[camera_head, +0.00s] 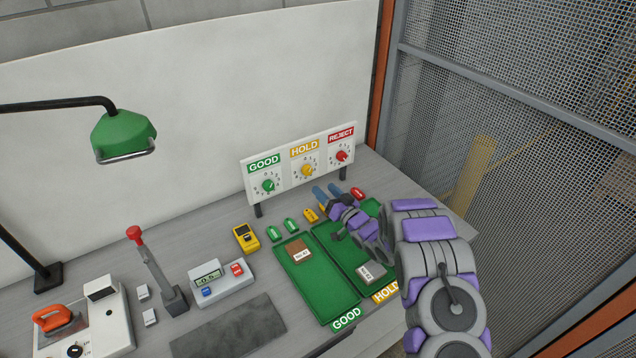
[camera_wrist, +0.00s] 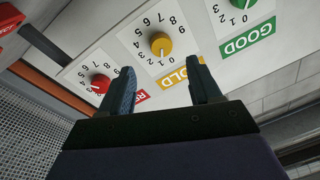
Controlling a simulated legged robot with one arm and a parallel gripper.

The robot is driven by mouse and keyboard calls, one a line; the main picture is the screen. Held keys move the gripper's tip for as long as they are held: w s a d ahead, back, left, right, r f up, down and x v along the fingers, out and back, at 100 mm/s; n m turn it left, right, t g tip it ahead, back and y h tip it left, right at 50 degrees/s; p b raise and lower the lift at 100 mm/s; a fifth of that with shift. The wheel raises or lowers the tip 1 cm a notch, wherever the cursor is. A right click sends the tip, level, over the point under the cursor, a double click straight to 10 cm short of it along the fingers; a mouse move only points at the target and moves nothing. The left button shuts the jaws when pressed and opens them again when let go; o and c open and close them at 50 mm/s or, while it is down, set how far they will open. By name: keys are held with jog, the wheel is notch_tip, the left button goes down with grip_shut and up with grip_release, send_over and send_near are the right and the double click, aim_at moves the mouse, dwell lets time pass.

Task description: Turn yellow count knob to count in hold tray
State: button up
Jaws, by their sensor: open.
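The yellow knob (camera_head: 307,170) is the middle one on the white dial panel (camera_head: 287,186), under the HOLD label. In the wrist view the yellow knob (camera_wrist: 160,43) appears upside down, between and beyond my fingertips; I cannot read its setting surely. My gripper (camera_head: 327,191) is open and empty in front of the panel; in the wrist view my gripper (camera_wrist: 162,67) has its fingers wide apart, with no visible contact. The green hold tray (camera_head: 347,262) shows one labelled board (camera_head: 371,272); my arm hides part of this tray.
The green GOOD knob (camera_head: 268,186) and red REJECT knob (camera_head: 342,156) flank the yellow one. The good tray (camera_head: 318,290) holds a brown board (camera_head: 298,251). Several coloured tags lie behind the trays. A yellow meter (camera_head: 246,238) and a lamp (camera_head: 124,135) stand left.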

jog(key=v, duration=0.9)
jog(key=shift+s+d, duration=0.1)
jog(key=d+r+g+h, duration=0.3)
jog(key=d+r+h, duration=0.2)
jog(key=d+h, duration=0.4)
jog(key=s+d+r+m+g+h+b, duration=0.1)
jog(key=s+d+r+g+h, duration=0.15)
jog(key=s, duration=0.25)
jog(key=s+d+r+m+g+h+b, duration=0.1)
jog(key=s+d+r+g+h, duration=0.15)
jog(key=s, duration=0.25)
jog(key=s+a+r+g+y, duration=0.1)
jog(key=s+a+r+g, duration=0.1)
jog(key=s, duration=1.1)
jog(key=s+a+r+g+y+b, duration=0.1)
jog(key=s+a+g, duration=0.3)
jog(key=s, duration=1)
jog(key=s+a+r+g+y, duration=0.1)
jog(key=s+a, duration=0.5)
jog(key=s, duration=0.8)
jog(key=r+g, duration=0.1)
jog(key=g, duration=0.1)
jog(key=shift+s+r+g+b, duration=0.25)
jog(key=shift+r+g+b, duration=0.05)
jog(key=shift+r+g, duration=0.1)
